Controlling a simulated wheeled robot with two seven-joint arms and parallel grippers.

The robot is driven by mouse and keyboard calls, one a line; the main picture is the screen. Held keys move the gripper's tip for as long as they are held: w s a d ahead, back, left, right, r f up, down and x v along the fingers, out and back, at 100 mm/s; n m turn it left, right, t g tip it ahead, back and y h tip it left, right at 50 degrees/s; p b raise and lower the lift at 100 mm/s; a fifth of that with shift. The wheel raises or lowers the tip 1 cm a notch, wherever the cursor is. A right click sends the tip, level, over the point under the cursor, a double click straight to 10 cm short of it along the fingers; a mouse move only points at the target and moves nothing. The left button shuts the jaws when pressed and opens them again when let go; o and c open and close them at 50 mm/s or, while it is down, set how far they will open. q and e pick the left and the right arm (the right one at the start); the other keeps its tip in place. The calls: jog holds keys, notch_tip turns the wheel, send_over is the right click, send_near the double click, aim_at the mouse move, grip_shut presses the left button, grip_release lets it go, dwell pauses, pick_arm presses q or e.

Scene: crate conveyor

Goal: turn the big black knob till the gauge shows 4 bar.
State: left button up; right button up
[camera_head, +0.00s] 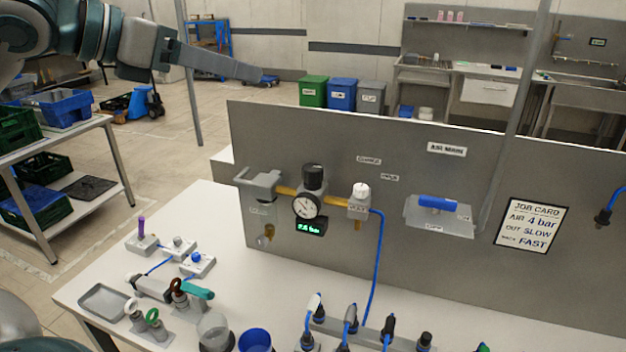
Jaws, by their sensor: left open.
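The big black knob (314,176) sits on top of the regulator on the grey upright panel. The round gauge (307,206) is just below it, with a white face; its needle is too small to read surely. A green digital readout (311,227) under the gauge ends in "bar", but its figures are blurred. My left gripper (250,73) is at the upper left, raised and well apart from the knob, above and left of it. It is open and seen nearly edge-on, with nothing visible in it. My right gripper is not in view.
A job card (531,224) on the panel reads "AIR 4 bar". A white-topped valve (360,197) with a blue hose stands right of the knob, a filter bowl (262,212) left. Fittings and cups crowd the bench (225,285).

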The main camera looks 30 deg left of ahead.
aim_at(308, 168)
pick_arm(q)
notch_tip(308, 168, down, 15)
jog(key=b, duration=1.4)
jog(key=shift+f, duration=0.2)
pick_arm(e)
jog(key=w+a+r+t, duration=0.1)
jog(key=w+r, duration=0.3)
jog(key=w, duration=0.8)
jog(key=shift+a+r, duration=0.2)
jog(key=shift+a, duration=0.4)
pick_arm(q)
jog(key=shift+w, duration=0.1)
jog(key=p+x, duration=0.2)
jog(key=x, duration=1)
jog(key=shift+d, duration=0.1)
jog(key=p+x, duration=0.1)
jog(key=x, duration=0.3)
jog(key=shift+w+f, duration=0.15)
jog(key=shift+f, duration=0.05)
jog(key=shift+w+d+f+p, duration=0.1)
jog(key=shift+w+f+p, duration=0.1)
jog(key=shift+w+p, duration=0.1)
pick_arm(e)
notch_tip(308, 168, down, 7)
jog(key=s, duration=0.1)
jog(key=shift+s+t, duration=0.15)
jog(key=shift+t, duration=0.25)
pick_arm(q)
jog(key=c, duration=1.1)
